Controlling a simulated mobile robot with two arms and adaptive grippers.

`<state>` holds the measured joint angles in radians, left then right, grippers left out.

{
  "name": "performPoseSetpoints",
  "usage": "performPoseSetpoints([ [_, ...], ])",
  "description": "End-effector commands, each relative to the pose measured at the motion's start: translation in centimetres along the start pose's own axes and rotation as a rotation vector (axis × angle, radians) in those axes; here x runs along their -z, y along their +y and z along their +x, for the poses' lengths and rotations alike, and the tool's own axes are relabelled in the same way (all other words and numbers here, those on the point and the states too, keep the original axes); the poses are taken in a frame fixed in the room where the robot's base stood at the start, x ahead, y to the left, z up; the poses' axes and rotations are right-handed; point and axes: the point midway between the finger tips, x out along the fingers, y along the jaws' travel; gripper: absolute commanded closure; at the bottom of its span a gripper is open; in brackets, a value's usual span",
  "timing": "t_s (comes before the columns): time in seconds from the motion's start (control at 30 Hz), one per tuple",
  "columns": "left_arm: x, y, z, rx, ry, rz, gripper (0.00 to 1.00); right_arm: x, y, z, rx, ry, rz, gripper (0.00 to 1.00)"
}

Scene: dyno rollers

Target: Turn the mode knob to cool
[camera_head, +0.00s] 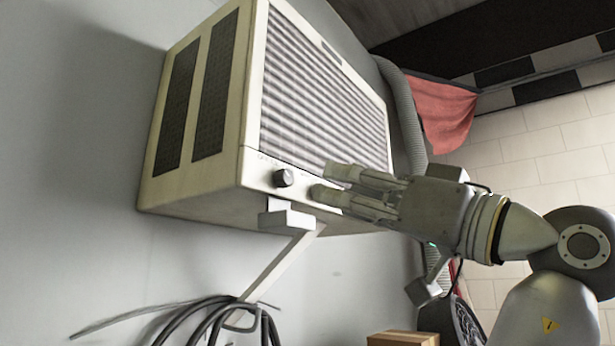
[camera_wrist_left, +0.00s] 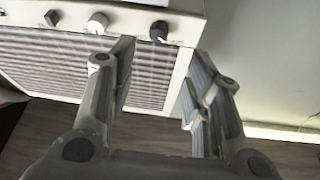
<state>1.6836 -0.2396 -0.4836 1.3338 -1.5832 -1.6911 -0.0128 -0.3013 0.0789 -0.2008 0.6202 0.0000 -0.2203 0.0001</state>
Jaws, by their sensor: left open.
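A cream air-conditioner unit (camera_head: 200,190) with a louvred front is on the wall. A dark round knob (camera_head: 284,178) is at the left end of its control strip; a dark knob also shows in the left wrist view (camera_wrist_left: 159,31). Labels are too small to read, so I cannot tell which knob is mode. My left gripper (camera_head: 322,182) is open and empty, right of the dark knob and apart from it. In the wrist view its fingertips (camera_wrist_left: 160,50) straddle the line to the dark knob.
A wall bracket (camera_head: 285,262) and coiled black cables (camera_head: 225,320) are below the unit. A grey corrugated hose (camera_head: 405,115) and a red cloth (camera_head: 440,110) are to the right. A wooden box (camera_head: 403,339) is at the bottom.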

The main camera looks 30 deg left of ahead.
Motion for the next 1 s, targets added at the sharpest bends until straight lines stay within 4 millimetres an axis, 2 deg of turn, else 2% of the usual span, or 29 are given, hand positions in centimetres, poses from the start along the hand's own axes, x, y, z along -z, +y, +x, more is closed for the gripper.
performPoseSetpoints([
  [0.3, 0.4, 0.1, 5.8, 0.001, 0.0, 0.004, 0.55, 0.3, 0.1, -3.0, -0.001, 0.001, 0.0, 1.0],
  [0.5, 0.3, 0.1, 9.0, 0.0, 0.001, 0.005, 0.55, 0.5, 0.2, -4.4, -0.001, 0.001, 0.0, 1.0],
  [0.7, 0.1, 0.2, 10.3, -0.001, 0.001, 0.005, 0.55, 0.5, 0.2, -4.9, -0.001, 0.001, 0.001, 1.0],
  [0.97, -0.1, 0.2, 10.3, -0.002, 0.001, 0.005, 0.55, 0.5, 0.2, -4.8, -0.002, 0.001, 0.001, 1.0],
  [1.0, -0.1, 0.2, 10.3, -0.002, 0.001, 0.005, 0.58, 0.5, 0.2, -4.8, -0.002, 0.001, 0.001, 1.0],
])
